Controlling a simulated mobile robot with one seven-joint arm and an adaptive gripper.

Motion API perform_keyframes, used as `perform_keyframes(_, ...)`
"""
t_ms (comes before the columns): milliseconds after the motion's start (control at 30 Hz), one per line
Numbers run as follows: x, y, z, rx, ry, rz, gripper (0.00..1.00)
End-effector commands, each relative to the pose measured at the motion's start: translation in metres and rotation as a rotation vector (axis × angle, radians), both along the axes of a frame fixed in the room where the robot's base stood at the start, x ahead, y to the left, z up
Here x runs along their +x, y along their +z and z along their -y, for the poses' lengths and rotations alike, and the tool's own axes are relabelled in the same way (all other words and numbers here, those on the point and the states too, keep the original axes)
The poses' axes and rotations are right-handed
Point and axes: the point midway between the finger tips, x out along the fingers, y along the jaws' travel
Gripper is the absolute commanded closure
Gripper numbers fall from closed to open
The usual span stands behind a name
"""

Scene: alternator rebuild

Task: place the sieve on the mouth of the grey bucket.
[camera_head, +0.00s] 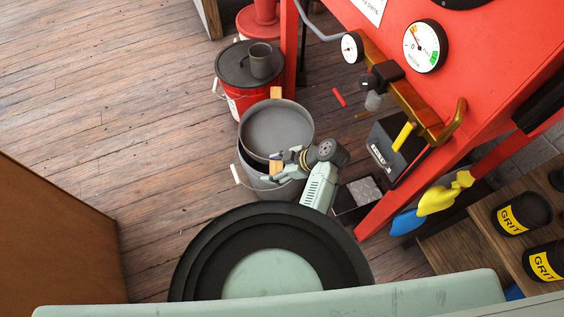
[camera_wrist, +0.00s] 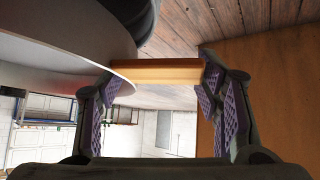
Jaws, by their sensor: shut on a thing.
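The sieve (camera_head: 275,128) is a round grey pan with two wooden grips on opposite sides. In the head view it appears over the grey bucket (camera_head: 256,180), set toward the far side, and a dark strip of the bucket's mouth shows at the near left. I cannot tell whether the sieve touches the rim. My gripper (camera_head: 282,162) is shut on the sieve's near wooden grip. In the wrist view the grip (camera_wrist: 155,74) spans between the fingers of my gripper (camera_wrist: 158,88), and the pale sieve wall (camera_wrist: 50,60) curves at the left.
A red bucket (camera_head: 237,98) with a dark lid and a grey mug (camera_head: 260,60) on it stands behind. A red machine (camera_head: 470,75) with gauges is at the right. Grit cans (camera_head: 522,213) stand on a wooden shelf. The plank floor at left is clear.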

Motion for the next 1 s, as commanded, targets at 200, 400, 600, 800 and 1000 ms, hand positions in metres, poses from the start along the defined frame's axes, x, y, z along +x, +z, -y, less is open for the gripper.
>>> perform_keyframes(200, 0.001, -0.029, 0.001, 0.0, -0.002, 0.002, 0.92)
perform_keyframes(400, 0.001, -0.055, 0.001, 0.001, -0.005, -0.001, 0.92)
perform_keyframes(600, 0.001, -0.073, 0.001, -0.001, -0.004, 0.003, 0.92)
perform_keyframes(800, 0.001, -0.073, 0.001, -0.001, -0.004, 0.003, 0.92)
perform_keyframes(1000, 0.0, -0.076, 0.001, -0.001, -0.004, 0.0, 0.37)
